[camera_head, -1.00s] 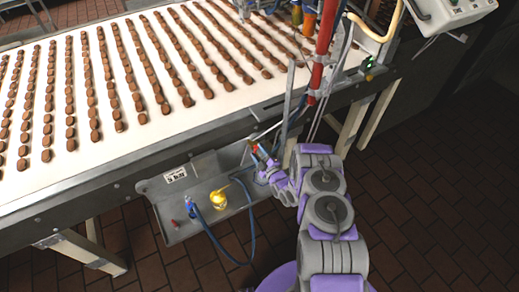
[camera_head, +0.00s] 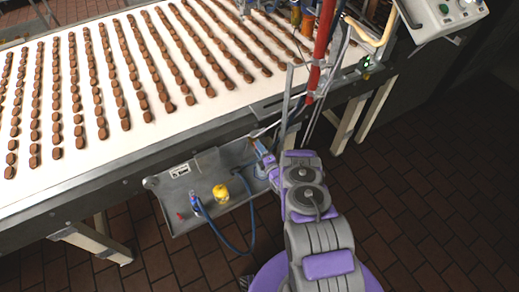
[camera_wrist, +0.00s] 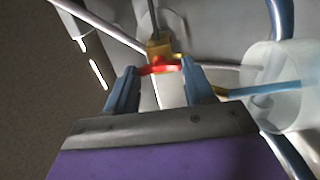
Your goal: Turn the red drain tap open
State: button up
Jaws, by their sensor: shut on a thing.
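The red drain tap (camera_wrist: 150,70) is a small red lever on a brass valve body (camera_wrist: 158,47), in the middle top of the wrist view. My gripper (camera_wrist: 158,77) has its two blue fingers on either side of the red lever and is shut on it. In the head view my gripper (camera_head: 262,152) is at the right end of the grey tray, under the conveyor edge. The tap is too small and too covered by my gripper to make out there.
A translucent cylinder (camera_wrist: 288,60) stands right of the tap. Rows of chocolates lie on the white belt (camera_head: 130,135).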

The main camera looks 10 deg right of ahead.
jog(key=shift+s+a+f, duration=0.1)
jog(key=shift+s+f, duration=0.05)
jog(key=shift+f, duration=0.1)
jog(key=o, duration=0.8)
jog(key=shift+c, duration=0.2)
jog(key=shift+o, duration=1.4)
jog(key=shift+r, duration=0.15)
jog(key=b+v, duration=0.1)
jog(key=v, duration=1.6)
